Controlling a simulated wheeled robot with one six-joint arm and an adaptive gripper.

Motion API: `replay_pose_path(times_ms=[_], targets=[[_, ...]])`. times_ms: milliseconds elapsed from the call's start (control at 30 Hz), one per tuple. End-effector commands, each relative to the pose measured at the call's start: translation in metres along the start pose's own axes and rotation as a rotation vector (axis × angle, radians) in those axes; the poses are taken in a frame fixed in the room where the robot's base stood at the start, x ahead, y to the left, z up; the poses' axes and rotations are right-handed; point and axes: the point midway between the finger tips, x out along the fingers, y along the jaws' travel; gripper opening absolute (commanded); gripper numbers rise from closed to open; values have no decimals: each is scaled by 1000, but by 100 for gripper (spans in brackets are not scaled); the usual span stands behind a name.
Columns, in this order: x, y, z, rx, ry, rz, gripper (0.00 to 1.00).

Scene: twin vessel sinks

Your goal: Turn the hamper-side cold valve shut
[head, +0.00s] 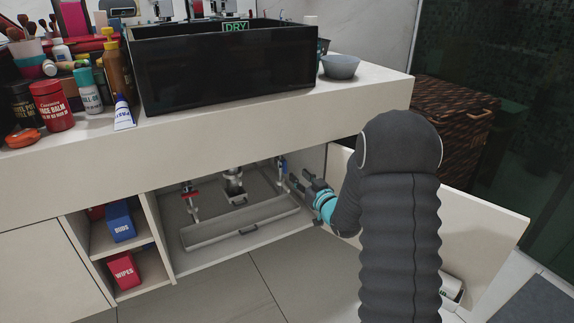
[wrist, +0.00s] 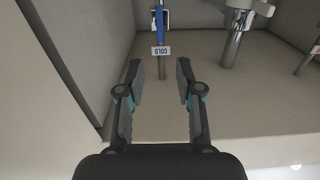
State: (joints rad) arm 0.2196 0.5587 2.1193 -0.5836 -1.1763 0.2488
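The cold valve on the hamper side has a blue handle (wrist: 160,22) on a thin metal pipe, with a white COLD tag (wrist: 161,50) below it that reads upside down in the wrist view. The blue handle looks in line with the pipe. In the head view the valve (head: 281,166) is at the right side of the open cabinet. My gripper (wrist: 159,70) is open and empty, its fingers spread toward the pipe and apart from the handle. In the head view my gripper (head: 295,182) is just right of the valve, partly hidden by my arm.
A red-handled valve (head: 188,192) stands at the cabinet's left. A drain pipe (wrist: 236,40) is right of the cold valve in the wrist view. A long tray (head: 240,228) lies on the cabinet floor. The open door (head: 485,225) and woven hamper (head: 450,125) are at right.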

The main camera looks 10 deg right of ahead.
Motion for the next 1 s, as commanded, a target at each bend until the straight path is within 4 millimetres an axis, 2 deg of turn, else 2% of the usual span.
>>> replay_pose_path(times_ms=[300, 500, 700, 967, 1000], targets=[[59, -1, 1, -1, -1, -1, 35], [85, -1, 0, 0, 0, -1, 35], [94, 0, 0, 0, -1, 1, 35], [95, 0, 0, 0, -1, 1, 35], [95, 0, 0, 0, -1, 1, 25]])
